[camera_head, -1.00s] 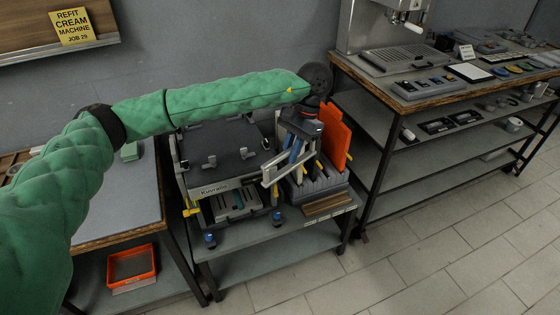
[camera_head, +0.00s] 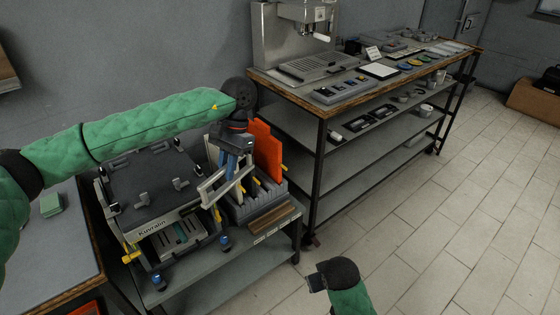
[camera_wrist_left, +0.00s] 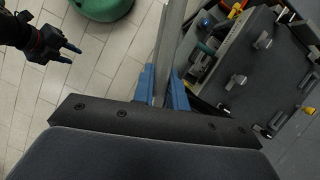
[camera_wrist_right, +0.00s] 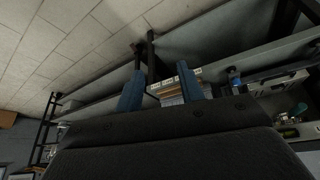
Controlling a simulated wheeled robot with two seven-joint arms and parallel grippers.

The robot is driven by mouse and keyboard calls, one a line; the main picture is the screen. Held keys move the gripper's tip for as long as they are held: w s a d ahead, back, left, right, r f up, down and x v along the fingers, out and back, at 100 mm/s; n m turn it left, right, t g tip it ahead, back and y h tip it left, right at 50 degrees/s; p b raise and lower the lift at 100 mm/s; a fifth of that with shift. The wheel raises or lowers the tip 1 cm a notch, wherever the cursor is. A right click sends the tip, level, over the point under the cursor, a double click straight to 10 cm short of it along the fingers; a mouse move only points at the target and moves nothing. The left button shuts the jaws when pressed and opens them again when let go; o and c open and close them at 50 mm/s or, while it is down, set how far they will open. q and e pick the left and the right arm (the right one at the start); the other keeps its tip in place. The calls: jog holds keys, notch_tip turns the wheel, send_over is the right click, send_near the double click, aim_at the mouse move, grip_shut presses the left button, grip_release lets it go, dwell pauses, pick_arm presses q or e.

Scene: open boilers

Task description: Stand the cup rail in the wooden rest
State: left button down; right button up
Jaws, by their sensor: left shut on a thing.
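The cup rail (camera_head: 209,190) is a pale metal bar frame. My left gripper (camera_head: 229,170) is shut on it and holds it tilted, above the cart between the machine body and the slotted rack; the bar also shows between the blue fingers in the left wrist view (camera_wrist_left: 172,40). The wooden rest (camera_head: 272,224) appears to be the brown strip at the cart's front right corner, below and right of the rail and apart from it. It also shows in the right wrist view (camera_wrist_right: 172,98). My right gripper (camera_wrist_right: 160,88) is open and empty, low in front of the cart.
The grey machine body (camera_head: 150,185) stands left of the rail. A grey slotted rack (camera_head: 250,200) with an orange panel (camera_head: 267,150) stands behind the wooden rest. A shelved bench (camera_head: 330,110) is on the right. The tiled floor (camera_head: 430,240) in front is clear.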

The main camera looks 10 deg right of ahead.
jog(key=w+a+r+n+t+y, duration=0.25)
jog(key=w+r, duration=0.75)
jog(key=r, duration=0.5)
jog(key=w+a+r+n+t+y, duration=0.25)
jog(key=w+r, duration=0.65)
jog(key=r, duration=0.6)
jog(key=n+g+y, duration=0.2)
jog(key=y, duration=0.3)
send_near(250, 160)
jog(key=shift+n+t, duration=0.3)
jog(key=x, duration=1.1)
jog(key=shift+f, duration=0.25)
